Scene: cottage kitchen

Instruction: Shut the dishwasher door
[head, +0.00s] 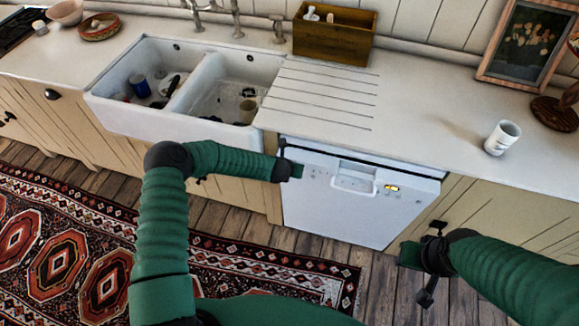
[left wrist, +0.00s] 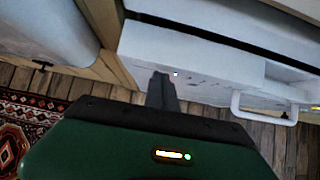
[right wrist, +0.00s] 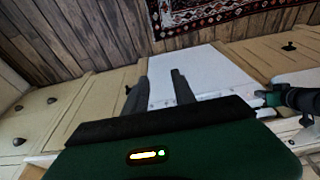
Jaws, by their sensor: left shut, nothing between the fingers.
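The white dishwasher door (head: 345,205) stands upright or nearly so under the counter, with its handle (head: 354,178) and a lit display near the top. A dark gap runs along its top edge; I cannot tell whether it is fully flush. My left gripper (head: 299,170) is shut and empty at the door's upper left corner. In the left wrist view its fingertips (left wrist: 161,78) are against or just in front of the door (left wrist: 190,65); contact is unclear. My right gripper (head: 432,258) is open and empty, low and right of the door; its spread fingers (right wrist: 158,82) show in the right wrist view.
A white double sink (head: 190,125) holding dishes is left of the dishwasher. On the counter stand a wooden box (head: 333,45), a white mug (head: 502,138) and a framed picture (head: 525,45). A patterned rug (head: 90,245) covers the floor at left. The floor before the door is clear.

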